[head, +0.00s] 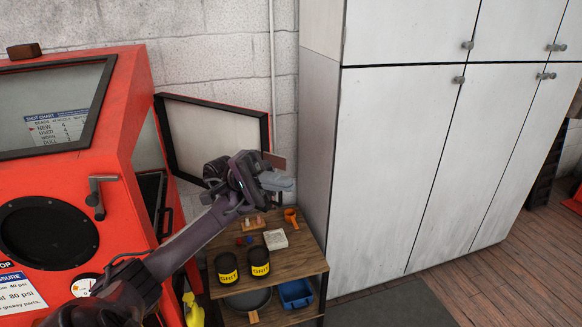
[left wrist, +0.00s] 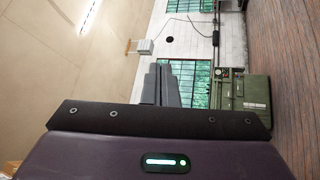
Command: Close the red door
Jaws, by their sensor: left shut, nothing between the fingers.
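The red blast cabinet (head: 120,145) stands at the left in the head view, with its side opening showing. Its red door (head: 205,126) stands open against the white wall, with its pale, black-framed inner face towards me and a thin red edge along the top. My left gripper (head: 288,182) is shut and empty, in front of the door's lower right corner; the arm hides part of that corner. I cannot tell whether it touches the door. The shut grey fingers (left wrist: 163,86) also show in the left wrist view, but the door does not. My right gripper is not in view.
A small wooden shelf table (head: 295,262) below my left gripper bears two black grit tins (head: 258,263), a white block (head: 275,239) and an orange item (head: 291,217). A blue bin (head: 296,293) is on its lower shelf. Tall white cupboards (head: 400,150) close off the right side.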

